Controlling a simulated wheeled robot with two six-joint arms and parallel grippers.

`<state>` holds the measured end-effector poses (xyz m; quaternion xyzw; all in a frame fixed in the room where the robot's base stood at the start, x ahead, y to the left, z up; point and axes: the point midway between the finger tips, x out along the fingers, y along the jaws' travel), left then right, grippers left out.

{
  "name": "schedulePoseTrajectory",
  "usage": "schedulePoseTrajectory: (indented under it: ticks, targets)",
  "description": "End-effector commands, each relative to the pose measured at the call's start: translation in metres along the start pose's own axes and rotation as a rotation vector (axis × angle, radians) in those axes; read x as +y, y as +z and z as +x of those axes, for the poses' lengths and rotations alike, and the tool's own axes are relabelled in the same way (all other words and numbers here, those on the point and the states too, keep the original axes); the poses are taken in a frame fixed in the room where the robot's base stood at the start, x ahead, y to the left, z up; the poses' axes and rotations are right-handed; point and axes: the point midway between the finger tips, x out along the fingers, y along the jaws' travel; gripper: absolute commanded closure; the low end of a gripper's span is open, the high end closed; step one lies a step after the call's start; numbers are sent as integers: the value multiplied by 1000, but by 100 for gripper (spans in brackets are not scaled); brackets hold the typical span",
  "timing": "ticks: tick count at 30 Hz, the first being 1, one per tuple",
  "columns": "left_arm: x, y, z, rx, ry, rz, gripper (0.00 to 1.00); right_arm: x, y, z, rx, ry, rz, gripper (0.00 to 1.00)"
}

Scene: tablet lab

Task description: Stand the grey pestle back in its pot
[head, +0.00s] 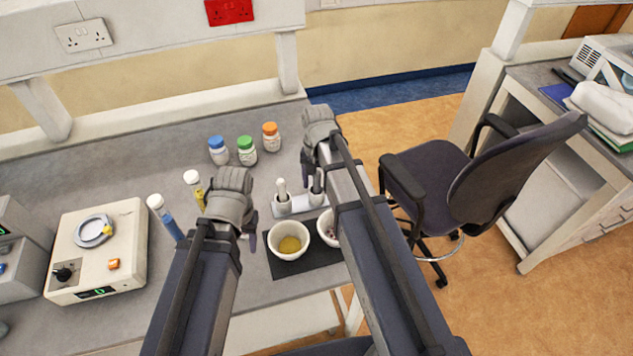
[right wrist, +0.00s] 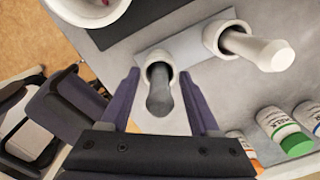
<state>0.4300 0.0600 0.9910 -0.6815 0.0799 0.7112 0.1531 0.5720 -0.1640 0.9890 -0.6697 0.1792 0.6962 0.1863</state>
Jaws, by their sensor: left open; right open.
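The grey pestle (head: 317,183) stands in the right-hand white pot (head: 316,198) of a pale holder. In the right wrist view the dark grey pestle (right wrist: 160,97) rises from its pot (right wrist: 157,63). My right gripper (right wrist: 160,78) is open, with one finger on each side of the pestle and gaps visible on both sides. In the head view my right gripper (head: 311,170) is just above that pot. A white pestle (head: 282,189) stands in the left-hand pot (head: 283,205). My left gripper (head: 250,229) is open and empty, left of the mortars, partly hidden by its wrist.
A mortar with yellow powder (head: 289,240) and a second mortar (head: 328,228), partly behind my right arm, stand on a dark mat (head: 285,268). Blue-, green- and orange-capped bottles (head: 246,152) stand behind. Two tubes and a white instrument (head: 97,249) are at left.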

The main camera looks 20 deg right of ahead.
Motion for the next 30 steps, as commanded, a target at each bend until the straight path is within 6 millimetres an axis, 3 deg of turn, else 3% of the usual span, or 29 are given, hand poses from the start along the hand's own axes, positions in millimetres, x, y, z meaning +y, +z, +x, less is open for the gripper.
schedulePoseTrajectory:
  ticks: [8, 21, 30]
  targets:
    - [-1, 1, -15, 0, 0, 0, 50, 0, 0, -15, 0, 0, 0, 38]
    - [-7, 4, -70, 0, 1, -1, 50, 0, 0, -71, 0, 0, 0, 38]
    - [-7, 5, -78, 0, 1, -5, 50, 0, 0, -78, 0, 0, 0, 38]
